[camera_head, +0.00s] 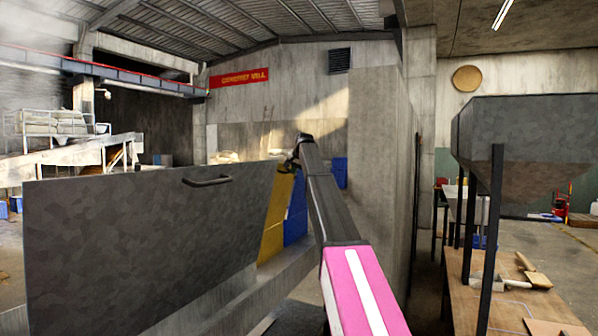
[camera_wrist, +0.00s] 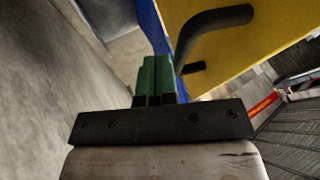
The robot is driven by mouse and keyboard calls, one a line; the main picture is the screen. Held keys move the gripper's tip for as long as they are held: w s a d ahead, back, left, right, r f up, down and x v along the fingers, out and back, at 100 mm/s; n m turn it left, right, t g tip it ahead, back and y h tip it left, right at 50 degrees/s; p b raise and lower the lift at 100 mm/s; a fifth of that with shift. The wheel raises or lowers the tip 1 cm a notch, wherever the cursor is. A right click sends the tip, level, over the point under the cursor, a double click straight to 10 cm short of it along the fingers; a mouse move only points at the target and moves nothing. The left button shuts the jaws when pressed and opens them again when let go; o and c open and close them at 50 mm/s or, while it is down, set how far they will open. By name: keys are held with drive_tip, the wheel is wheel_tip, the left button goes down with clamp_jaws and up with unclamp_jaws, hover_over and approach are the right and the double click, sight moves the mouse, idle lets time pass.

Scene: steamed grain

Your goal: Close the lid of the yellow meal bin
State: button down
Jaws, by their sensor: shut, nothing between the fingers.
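The yellow lid (camera_head: 277,217) stands raised, partly hidden behind a grey lid in the head view. In the wrist view the yellow lid (camera_wrist: 265,55) fills the upper right, with a dark curved bar handle (camera_wrist: 215,30) on its face. My gripper (camera_wrist: 158,62) has green fingers pressed together with nothing between them. The fingertips are close beside the handle's lower end; I cannot tell if they touch. In the head view my gripper (camera_head: 299,150) is small and dark at the far end of my arm, above and right of the yellow lid. The bin's inside is hidden.
A large grey lid (camera_head: 130,240) with a handle stands raised at the near left. A blue panel (camera_head: 296,208) is next to the yellow lid. A concrete wall (camera_head: 385,170) rises close to the right of my arm. A wooden table (camera_head: 515,305) and grey hopper (camera_head: 530,135) are further right.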

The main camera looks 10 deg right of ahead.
sight(279, 176)
drive_tip(key=shift+a, duration=0.1)
drive_tip(key=shift+g+h, duration=0.5)
drive_tip(key=w+a+r, duration=0.1)
drive_tip(key=a, duration=0.1)
drive_tip(key=w+a+r, duration=0.1)
drive_tip(key=w+a, duration=0.1)
drive_tip(key=w+a+r, duration=0.1)
drive_tip(key=w+a, duration=0.1)
drive_tip(key=a, duration=0.1)
drive_tip(key=shift+w, duration=0.1)
drive_tip(key=shift+f, duration=0.1)
drive_tip(key=shift+d, duration=0.1)
